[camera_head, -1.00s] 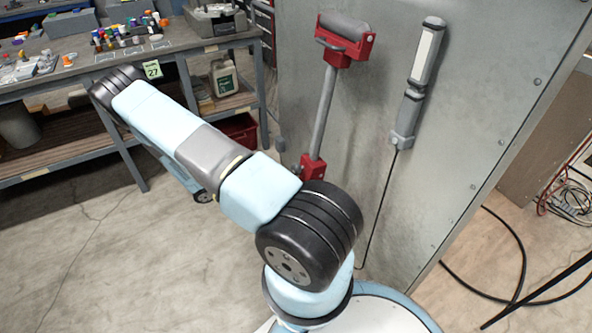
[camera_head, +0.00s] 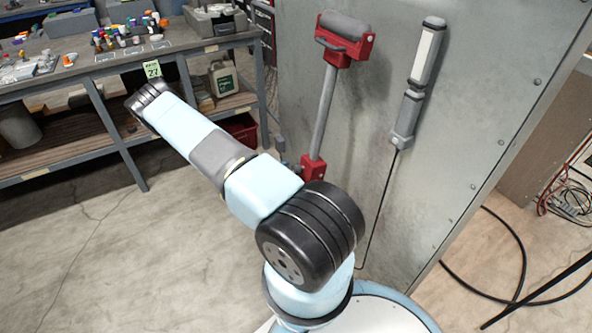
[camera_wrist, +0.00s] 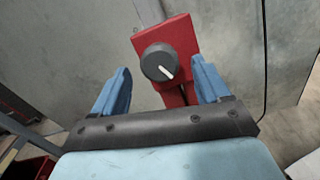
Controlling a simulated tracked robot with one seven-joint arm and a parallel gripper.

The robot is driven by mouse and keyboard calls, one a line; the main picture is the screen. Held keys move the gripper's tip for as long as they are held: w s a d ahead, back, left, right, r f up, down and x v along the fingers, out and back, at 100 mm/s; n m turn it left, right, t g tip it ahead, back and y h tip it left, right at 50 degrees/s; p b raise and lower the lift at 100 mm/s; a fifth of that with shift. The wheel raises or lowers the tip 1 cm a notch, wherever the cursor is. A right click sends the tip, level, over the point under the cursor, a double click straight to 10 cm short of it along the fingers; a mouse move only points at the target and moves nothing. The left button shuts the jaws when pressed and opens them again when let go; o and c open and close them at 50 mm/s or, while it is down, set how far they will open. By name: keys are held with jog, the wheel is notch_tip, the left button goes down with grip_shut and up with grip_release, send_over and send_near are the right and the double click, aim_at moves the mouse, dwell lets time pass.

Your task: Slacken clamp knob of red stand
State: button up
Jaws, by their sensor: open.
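The red stand (camera_head: 312,168) is fixed against the grey metal panel, with a grey pole rising to a red bracket (camera_head: 345,48) that carries a dark grey roller-like part. In the wrist view the stand's lower red block (camera_wrist: 178,32) carries a round dark clamp knob (camera_wrist: 160,63) with a white pointer line slanting to the lower right. My gripper (camera_wrist: 157,85) is open, with a blue finger on either side of the knob in the picture. The right finger appears close to the knob; the left has a wider gap. I cannot tell whether either touches it. The head view hides the knob.
A grey handheld lamp-like tool (camera_head: 417,85) hangs on the panel (camera_head: 480,100), its black cable running down. A workbench (camera_head: 100,70) with colourful small items stands at the left. A red bin (camera_head: 240,130) sits below it. Black hoses lie on the floor at the right.

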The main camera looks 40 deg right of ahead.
aim_at(293, 170)
jog(key=shift+x, duration=1.9)
